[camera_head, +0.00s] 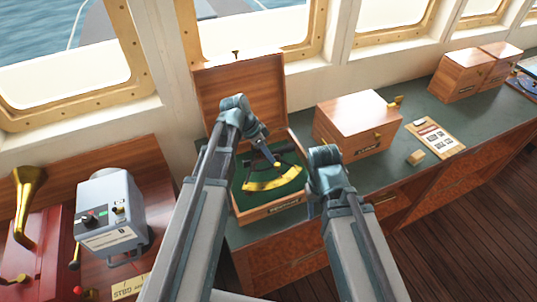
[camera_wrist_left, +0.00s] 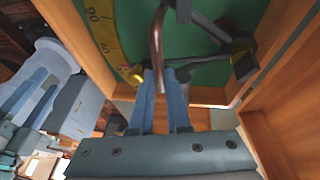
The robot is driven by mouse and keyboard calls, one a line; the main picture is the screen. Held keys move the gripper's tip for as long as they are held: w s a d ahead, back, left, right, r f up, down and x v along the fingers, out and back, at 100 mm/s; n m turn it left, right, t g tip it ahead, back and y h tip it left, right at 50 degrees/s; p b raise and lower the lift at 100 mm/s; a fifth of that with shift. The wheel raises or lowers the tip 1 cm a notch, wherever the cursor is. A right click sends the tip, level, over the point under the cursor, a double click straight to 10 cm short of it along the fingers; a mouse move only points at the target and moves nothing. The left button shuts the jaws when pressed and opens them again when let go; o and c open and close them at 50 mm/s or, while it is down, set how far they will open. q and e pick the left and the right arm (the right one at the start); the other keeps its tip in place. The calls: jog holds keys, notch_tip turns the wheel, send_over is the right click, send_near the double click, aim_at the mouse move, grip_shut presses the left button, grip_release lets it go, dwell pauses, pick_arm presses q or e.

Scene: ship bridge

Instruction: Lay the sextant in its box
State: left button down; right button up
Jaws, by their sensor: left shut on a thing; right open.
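The sextant (camera_head: 273,181), with a brass arc and dark frame, is within the outline of its open wooden box (camera_head: 276,208), over the green lining. I cannot tell whether it touches the lining. The box lid stands raised at the back. My left gripper (camera_head: 264,143) reaches in from above and is shut on the sextant's brown curved handle, as the left wrist view (camera_wrist_left: 160,80) shows. The sextant's brass arc (camera_wrist_left: 103,32) and dark frame show there against the green. My right gripper (camera_head: 322,165) is open and empty at the box's right side; its fingertips are largely hidden.
A closed wooden box (camera_head: 357,125) stands right of the open box. A clipboard (camera_head: 435,138) and a small wooden block (camera_head: 415,157) lie farther right. More boxes (camera_head: 465,75) stand at the far right. A grey instrument (camera_head: 110,215) is at left.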

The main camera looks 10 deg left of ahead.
pick_arm(q)
jog(key=shift+f, duration=0.15)
jog(key=c, duration=0.8)
grip_release()
jog(key=p+v, duration=1.2)
jog(key=v, duration=0.1)
jog(key=shift+a+r, duration=0.25)
jog(key=shift+r, duration=0.1)
jog(key=shift+s, duration=0.15)
